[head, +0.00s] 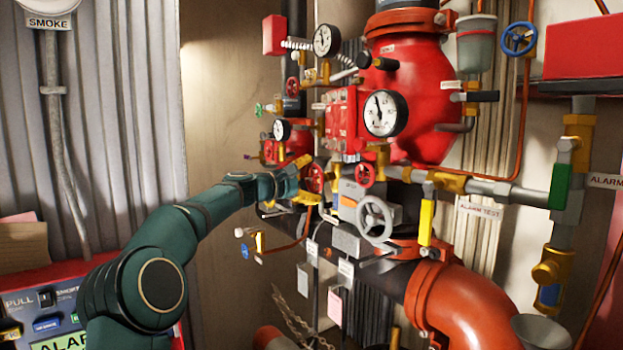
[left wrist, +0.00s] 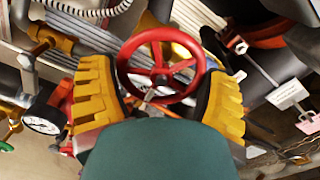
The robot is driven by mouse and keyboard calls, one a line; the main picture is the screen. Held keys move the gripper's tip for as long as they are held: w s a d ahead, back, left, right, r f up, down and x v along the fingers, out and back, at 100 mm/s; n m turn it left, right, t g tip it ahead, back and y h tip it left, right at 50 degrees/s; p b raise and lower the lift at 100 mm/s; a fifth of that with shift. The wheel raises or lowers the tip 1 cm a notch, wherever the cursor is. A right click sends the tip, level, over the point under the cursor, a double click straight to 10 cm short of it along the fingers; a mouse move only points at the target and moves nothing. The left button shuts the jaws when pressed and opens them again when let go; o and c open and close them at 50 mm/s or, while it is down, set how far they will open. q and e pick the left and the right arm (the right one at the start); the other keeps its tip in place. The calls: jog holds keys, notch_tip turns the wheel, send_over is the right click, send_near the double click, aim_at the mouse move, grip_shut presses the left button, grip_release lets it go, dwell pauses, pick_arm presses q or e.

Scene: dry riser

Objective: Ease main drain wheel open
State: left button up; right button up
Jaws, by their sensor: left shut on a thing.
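A red handwheel (left wrist: 161,72) with spokes fills the upper middle of the left wrist view. The yellow fingers of my left gripper (left wrist: 160,90) stand on either side of it and are shut on its rim. In the head view the red wheel (head: 316,178) sits at the end of my green left arm, low on the left side of the red valve body (head: 412,100). There my left gripper (head: 296,184) is at the wheel's left, its fingertips partly hidden among the pipework. No label naming this wheel is readable. My right gripper is not in view.
A grey handwheel (head: 375,219) and another red wheel (head: 366,175) are close on the right. Pressure gauges (head: 384,114), yellow fittings and hanging tags (head: 334,306) crowd the riser. An orange pipe (head: 465,300) curves below. An alarm panel (head: 60,310) stands lower left.

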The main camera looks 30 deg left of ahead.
pick_arm(q)
jog(key=shift+n, duration=1)
jog(key=shift+f, duration=0.1)
jog(key=o, duration=1)
jog(key=v, duration=1.2)
